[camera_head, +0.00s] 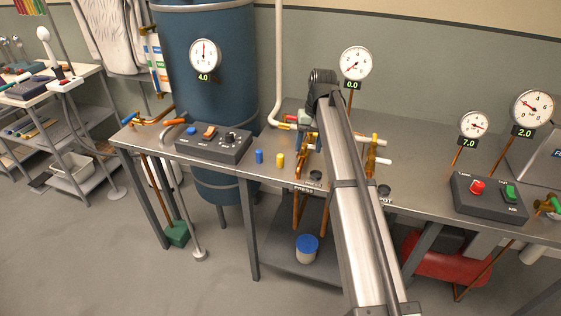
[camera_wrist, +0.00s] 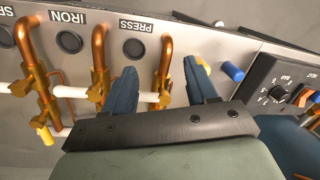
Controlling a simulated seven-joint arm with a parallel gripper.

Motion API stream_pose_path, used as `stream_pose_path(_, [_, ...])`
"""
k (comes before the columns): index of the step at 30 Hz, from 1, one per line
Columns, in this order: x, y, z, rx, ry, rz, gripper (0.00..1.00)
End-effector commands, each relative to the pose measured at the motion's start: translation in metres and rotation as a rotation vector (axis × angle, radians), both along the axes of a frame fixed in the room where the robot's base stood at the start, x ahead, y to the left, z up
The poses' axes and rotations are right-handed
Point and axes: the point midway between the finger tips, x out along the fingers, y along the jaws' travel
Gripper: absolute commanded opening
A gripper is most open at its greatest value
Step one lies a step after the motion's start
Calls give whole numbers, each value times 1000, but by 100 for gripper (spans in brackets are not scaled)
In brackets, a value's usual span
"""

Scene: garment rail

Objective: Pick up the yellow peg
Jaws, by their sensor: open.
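The yellow peg (camera_head: 280,160) stands upright on the metal bench, just right of the blue peg (camera_head: 259,157). In the wrist view a small part of the yellow peg (camera_wrist: 204,65) shows behind my right-hand finger, which hides the rest. The blue peg (camera_wrist: 232,72) lies just beyond that finger. My gripper (camera_wrist: 160,82) is open, with the label PRESS and a copper pipe showing between its fingers. Nothing is held. In the head view my arm hides most of the gripper.
Copper pipes with brass valves (camera_wrist: 100,70) rise close to my left-hand finger. A dark control box (camera_head: 214,144) stands left of the pegs. Dark round sockets sit along the bench front, including the PRESS socket (camera_wrist: 134,47). A blue tank (camera_head: 212,75) stands behind.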

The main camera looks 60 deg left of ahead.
Motion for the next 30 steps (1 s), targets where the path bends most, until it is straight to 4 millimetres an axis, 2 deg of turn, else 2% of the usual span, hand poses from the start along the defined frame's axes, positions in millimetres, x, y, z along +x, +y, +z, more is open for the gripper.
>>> stream_pose_path(1, [-11,28,10,-8,-28,-16,57])
stream_pose_path(3, [-24,49,20,-15,-63,-43,57])
stream_pose_path(6, [-39,71,30,-22,-99,-75,57])
stream_pose_path(9, [-48,82,35,-25,-121,-95,57])
stream_pose_path(13, [-52,86,35,-26,-133,-106,57])
stream_pose_path(17, [-52,85,24,-26,-133,-106,57])
stream_pose_path(30, [-52,86,-43,-26,-131,-105,57])
